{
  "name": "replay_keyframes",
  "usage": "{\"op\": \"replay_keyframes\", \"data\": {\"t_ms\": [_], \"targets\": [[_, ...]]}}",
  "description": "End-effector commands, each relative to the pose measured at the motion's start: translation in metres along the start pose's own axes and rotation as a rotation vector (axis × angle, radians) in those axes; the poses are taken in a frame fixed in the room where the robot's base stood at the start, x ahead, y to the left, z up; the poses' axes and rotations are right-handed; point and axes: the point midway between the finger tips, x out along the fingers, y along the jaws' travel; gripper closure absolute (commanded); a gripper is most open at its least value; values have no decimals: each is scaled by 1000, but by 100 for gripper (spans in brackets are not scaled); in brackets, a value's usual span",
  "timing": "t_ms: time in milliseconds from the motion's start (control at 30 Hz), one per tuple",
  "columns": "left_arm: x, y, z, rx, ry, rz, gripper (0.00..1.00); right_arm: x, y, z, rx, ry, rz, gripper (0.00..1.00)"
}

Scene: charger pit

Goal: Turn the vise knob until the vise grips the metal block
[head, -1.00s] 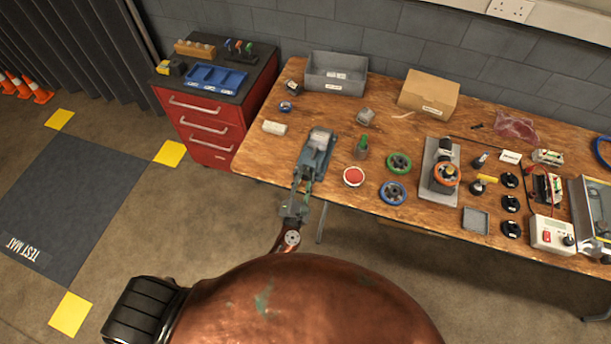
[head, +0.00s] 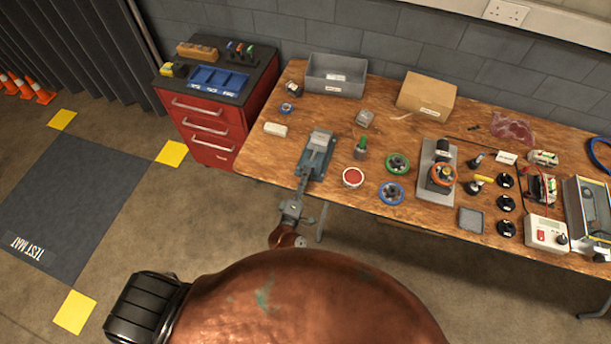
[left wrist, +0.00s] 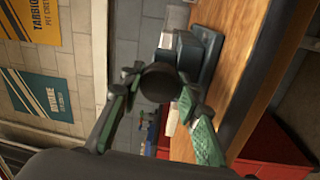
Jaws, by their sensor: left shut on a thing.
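The grey-blue vise (head: 311,163) lies near the front edge of the wooden bench, with a light grey block (head: 321,138) at its far part. Whether the jaws touch this block is too small to tell. My left gripper (head: 302,184) is at the vise's front end, just off the bench edge. In the left wrist view, the dark round knob (left wrist: 159,83) is between the green-padded fingers of my left gripper (left wrist: 160,92), which is shut on it. The vise body (left wrist: 205,55) shows behind the knob. My right gripper is not in view.
A red button (head: 353,177), a green-topped item (head: 360,150) and a blue handwheel (head: 391,193) stand right of the vise. A white block (head: 276,129) lies to its left. A grey bin (head: 336,75) is behind. A red drawer cabinet (head: 210,128) stands left of the bench.

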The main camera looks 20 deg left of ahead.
Motion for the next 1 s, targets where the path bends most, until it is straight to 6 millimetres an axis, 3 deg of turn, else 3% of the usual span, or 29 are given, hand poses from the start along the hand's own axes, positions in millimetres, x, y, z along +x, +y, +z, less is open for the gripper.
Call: {"op": "replay_keyframes", "data": {"t_ms": [1000], "targets": [[1, 4, 1, 936, -92, 6, 94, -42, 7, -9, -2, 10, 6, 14]]}}
